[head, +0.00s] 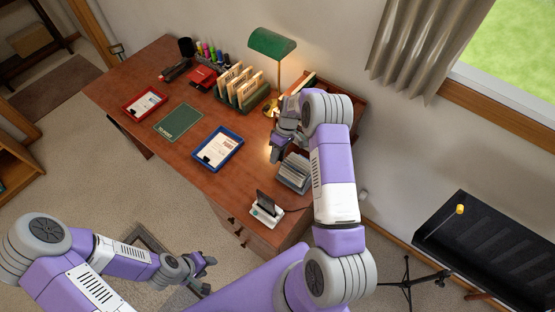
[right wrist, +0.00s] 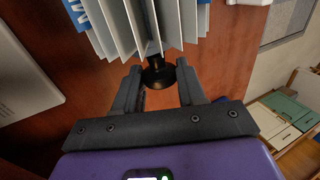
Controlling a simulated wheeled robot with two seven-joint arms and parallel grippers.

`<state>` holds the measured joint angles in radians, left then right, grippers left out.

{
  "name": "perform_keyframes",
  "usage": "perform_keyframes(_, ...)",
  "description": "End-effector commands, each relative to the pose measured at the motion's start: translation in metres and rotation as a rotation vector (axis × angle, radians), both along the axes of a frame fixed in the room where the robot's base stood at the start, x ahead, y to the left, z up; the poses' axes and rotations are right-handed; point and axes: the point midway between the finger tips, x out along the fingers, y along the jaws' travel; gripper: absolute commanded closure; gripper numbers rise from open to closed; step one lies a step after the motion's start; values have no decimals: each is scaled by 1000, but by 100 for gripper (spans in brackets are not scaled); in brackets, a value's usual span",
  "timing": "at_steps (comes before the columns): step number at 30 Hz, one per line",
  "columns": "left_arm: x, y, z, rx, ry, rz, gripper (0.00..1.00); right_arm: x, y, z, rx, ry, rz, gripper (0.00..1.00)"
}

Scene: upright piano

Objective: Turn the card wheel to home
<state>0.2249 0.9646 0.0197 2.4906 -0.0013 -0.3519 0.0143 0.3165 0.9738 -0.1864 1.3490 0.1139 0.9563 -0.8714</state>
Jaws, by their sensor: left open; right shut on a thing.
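The card wheel (head: 295,172) stands on the right part of the desk, a fan of pale cards. Its cards (right wrist: 140,22) fill the top of the right wrist view, with blue parts at both sides. A round black knob (right wrist: 157,76) shows below the cards. My right gripper (right wrist: 157,85) is shut on this knob, a finger at each side. In the head view my right gripper (head: 277,153) is beside the wheel, partly hidden by its own wrist. My left gripper (head: 204,270) is open and empty, low in front of the desk. The home marking cannot be made out.
The desk (head: 185,150) holds a blue tray (head: 218,149), a red tray (head: 145,104), a green mat (head: 178,122), a file sorter (head: 242,88) and a green lamp (head: 272,43). A white stand with a dark panel (head: 267,209) is near the front edge.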

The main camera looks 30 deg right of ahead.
Motion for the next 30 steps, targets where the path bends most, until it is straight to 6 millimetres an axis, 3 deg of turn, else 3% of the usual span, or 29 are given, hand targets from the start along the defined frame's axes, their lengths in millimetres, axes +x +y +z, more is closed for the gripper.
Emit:
perform_keyframes(3, 0, 0, -19, 0, 0, 0, 55, 1, -4, -5, 70, 26, -3, 90)
perform_keyframes(10, 0, 0, -36, 0, 0, 0, 55, 1, -4, -4, 169, 67, -2, 90)
perform_keyframes(29, 0, 0, -41, 0, 0, 0, 55, 1, -3, -1, 217, 90, -1, 90)
perform_keyframes(30, 0, 0, -41, 0, 0, 0, 55, 1, -3, -1, 217, 90, -1, 54)
